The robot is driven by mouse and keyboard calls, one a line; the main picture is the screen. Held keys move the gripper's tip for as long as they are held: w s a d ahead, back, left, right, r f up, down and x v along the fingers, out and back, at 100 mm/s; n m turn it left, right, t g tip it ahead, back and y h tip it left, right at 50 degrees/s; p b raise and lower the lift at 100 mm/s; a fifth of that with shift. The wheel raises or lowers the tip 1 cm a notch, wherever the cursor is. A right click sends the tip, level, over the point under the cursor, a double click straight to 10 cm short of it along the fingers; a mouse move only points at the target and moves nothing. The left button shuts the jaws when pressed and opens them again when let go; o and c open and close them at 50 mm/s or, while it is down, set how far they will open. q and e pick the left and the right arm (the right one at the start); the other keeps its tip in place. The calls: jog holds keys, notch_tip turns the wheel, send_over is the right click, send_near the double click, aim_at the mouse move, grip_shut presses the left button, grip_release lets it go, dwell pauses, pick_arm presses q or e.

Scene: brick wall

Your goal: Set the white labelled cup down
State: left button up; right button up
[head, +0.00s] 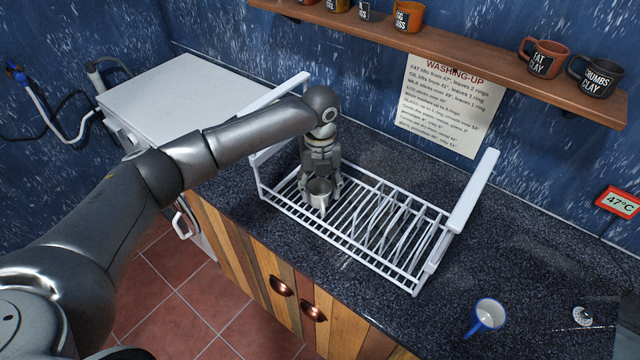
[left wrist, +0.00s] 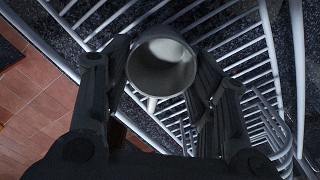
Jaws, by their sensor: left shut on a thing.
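My left gripper (head: 320,184) is shut on a pale, grey-white cup (head: 319,196) over the left part of the white wire dish rack (head: 385,262). In the left wrist view the cup (left wrist: 161,66) sits upright between the two dark fingers (left wrist: 160,90), its open mouth facing the camera and its inside empty. No label shows on the side I can see. The rack's wires lie below and around the cup; I cannot tell whether its base touches them. My right gripper is not in view.
A white mug with blue rim and handle (head: 487,316) stands on the dark counter (head: 375,320) right of the rack. Raised rack arms (head: 472,190) stand at both ends. A shelf (head: 440,52) with several labelled mugs and a washing-up notice (head: 441,105) are behind.

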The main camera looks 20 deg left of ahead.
pick_arm(q)
jog(key=o, duration=1.1)
notch_tip(320, 180, up, 12)
jog(key=b, duration=0.2)
jog(key=shift+r+b, duration=0.1)
jog(key=shift+b, duration=0.3)
